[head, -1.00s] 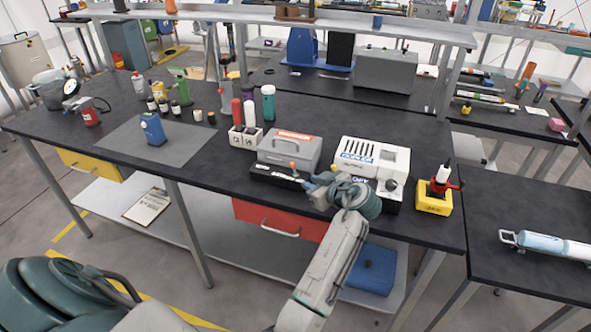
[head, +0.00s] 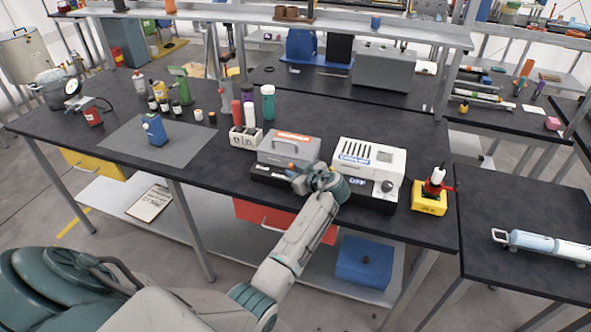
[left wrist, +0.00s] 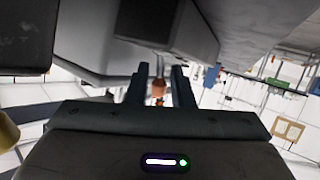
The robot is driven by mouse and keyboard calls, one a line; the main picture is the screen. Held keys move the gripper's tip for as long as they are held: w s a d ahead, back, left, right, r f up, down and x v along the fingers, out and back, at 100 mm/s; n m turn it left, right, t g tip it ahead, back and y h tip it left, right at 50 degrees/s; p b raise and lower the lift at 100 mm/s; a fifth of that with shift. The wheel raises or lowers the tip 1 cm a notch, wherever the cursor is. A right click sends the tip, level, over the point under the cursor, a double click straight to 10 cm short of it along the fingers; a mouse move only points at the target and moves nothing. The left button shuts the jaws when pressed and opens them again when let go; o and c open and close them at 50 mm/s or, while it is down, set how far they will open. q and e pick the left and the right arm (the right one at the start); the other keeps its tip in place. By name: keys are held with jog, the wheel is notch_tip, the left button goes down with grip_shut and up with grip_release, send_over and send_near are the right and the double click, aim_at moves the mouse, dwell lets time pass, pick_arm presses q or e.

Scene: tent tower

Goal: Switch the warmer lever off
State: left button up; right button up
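The warmer looks to be the grey lidded box (head: 288,148) with an orange label, on a black base at the bench's front edge. Its lever appears to be the small orange-tipped stick near the base's front, mostly hidden by my gripper in the head view. In the left wrist view an orange knob (left wrist: 158,88) shows between and beyond the fingertips. My left gripper (head: 300,180) is at the front of the base, close to the lever. In the left wrist view its two fingers (left wrist: 159,75) stand apart; contact with the knob cannot be told. My right gripper is out of view.
A white machine (head: 368,160) with a small display stands just right of the warmer. A yellow block (head: 429,198) with a red-handled item is further right. A white bottle rack (head: 245,138) stands to the left. The bench front between the grey mat (head: 185,148) and warmer is clear.

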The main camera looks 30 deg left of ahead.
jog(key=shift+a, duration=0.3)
pick_arm(q)
grip_shut()
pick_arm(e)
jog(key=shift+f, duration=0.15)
pick_arm(q)
jog(key=shift+a+f+h+b, duration=0.15)
jog(key=shift+h+b, duration=0.35)
jog(key=shift+b, duration=0.25)
jog(key=shift+r+n+h, duration=0.2)
jog(key=shift+n+h, duration=0.2)
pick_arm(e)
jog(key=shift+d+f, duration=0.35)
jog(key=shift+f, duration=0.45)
pick_arm(q)
grip_release()
jog(key=shift+a, duration=0.1)
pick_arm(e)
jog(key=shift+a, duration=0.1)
